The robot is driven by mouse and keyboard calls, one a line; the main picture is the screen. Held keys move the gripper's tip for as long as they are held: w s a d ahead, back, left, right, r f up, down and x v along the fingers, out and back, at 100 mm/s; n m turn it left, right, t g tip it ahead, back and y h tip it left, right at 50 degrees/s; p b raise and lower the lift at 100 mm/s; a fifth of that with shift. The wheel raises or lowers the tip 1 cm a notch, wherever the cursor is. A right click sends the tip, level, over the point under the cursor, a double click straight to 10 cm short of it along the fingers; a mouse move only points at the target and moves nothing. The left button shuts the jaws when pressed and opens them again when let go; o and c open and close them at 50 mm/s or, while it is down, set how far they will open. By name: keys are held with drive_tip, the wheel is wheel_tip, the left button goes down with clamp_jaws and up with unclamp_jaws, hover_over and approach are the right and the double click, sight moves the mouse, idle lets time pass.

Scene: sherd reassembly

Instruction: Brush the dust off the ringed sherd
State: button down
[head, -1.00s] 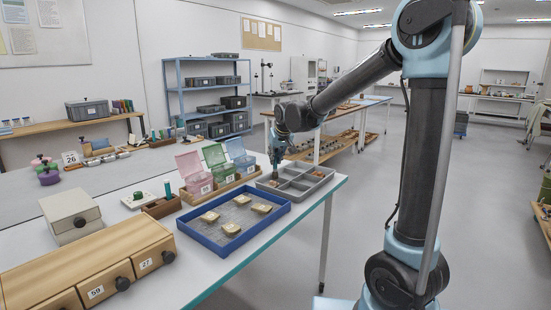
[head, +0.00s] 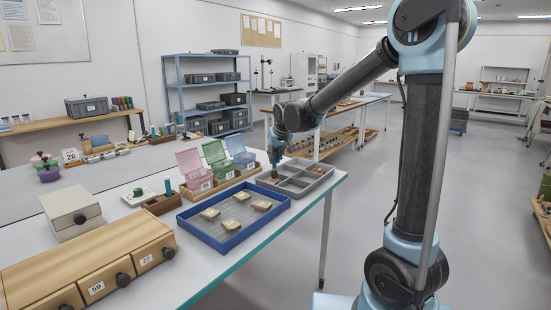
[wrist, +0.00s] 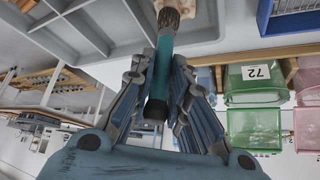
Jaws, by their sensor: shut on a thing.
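My gripper (head: 276,161) is over the left end of the grey compartment tray (head: 314,185). In the wrist view my gripper (wrist: 160,85) is shut on a brush (wrist: 164,50) with a teal handle, a dark end and brown-grey bristles. The bristles point down into a tray compartment. A pale pinkish-beige piece, probably a sherd (wrist: 162,4), shows at the wrist view's top edge by the bristle tip. Whether they touch, and any dust on it, I cannot tell. No ring mark can be made out.
A blue tray (head: 257,228) with several beige pieces lies in front of the grey tray. Pink, green and blue lidded boxes (head: 216,168) stand behind it in a wooden rack. A wooden drawer unit (head: 85,262) is at the left front.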

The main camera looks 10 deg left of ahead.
drive_tip(key=shift+w+a, duration=0.3)
drive_tip(key=shift+a, duration=0.3)
drive_tip(key=shift+s+d, duration=0.4)
drive_tip(key=shift+d, duration=0.4)
drive_tip(key=shift+w+a, duration=0.4)
drive_tip(key=shift+a, duration=0.4)
drive_tip(key=shift+s+d, duration=0.45)
drive_tip(key=shift+d, duration=0.35)
drive_tip(key=shift+w+a, duration=0.45)
drive_tip(key=shift+a, duration=0.35)
drive_tip(key=shift+s+d, duration=0.45)
drive_tip(key=shift+d, duration=0.35)
drive_tip(key=shift+w+a, duration=0.45)
drive_tip(key=shift+a, duration=0.35)
drive_tip(key=shift+s+d, duration=0.45)
drive_tip(key=shift+d, duration=0.35)
drive_tip(key=shift+w+a, duration=0.4)
drive_tip(key=shift+a, duration=0.4)
drive_tip(key=shift+d+f, duration=0.1)
drive_tip(key=shift+d, duration=0.05)
drive_tip(key=shift+s+d, duration=0.4)
drive_tip(key=shift+d, duration=0.25)
drive_tip(key=shift+w+a, duration=0.45)
drive_tip(key=shift+a, duration=0.35)
drive_tip(key=shift+s+d, duration=0.45)
drive_tip(key=shift+d, duration=0.35)
